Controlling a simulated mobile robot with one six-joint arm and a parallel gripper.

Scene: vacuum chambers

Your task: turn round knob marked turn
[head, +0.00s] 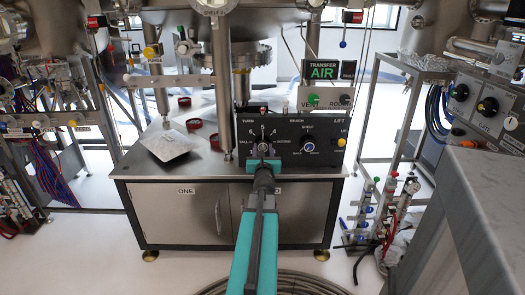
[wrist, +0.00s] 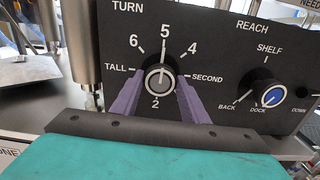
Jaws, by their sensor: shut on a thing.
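The round knob marked TURN (wrist: 160,82) is a grey-topped dial on a black control panel (wrist: 215,55). Around it are the labels TALL, 6, 5, 4, SECOND and 2. Its light mark seems to point up toward 5. My gripper (wrist: 158,88) has its two purple fingers shut on this knob, one on its left and one on its right. In the head view my gripper (head: 263,156) reaches the panel (head: 286,132) from the front and partly hides the knob.
A blue-capped REACH knob (wrist: 272,95) sits close to the right. A yellow LIFT button (head: 341,142) is farther right. The panel stands on a steel cabinet (head: 170,212) with a white packet (head: 166,147) and red rings (head: 194,124). Metal posts rise nearby.

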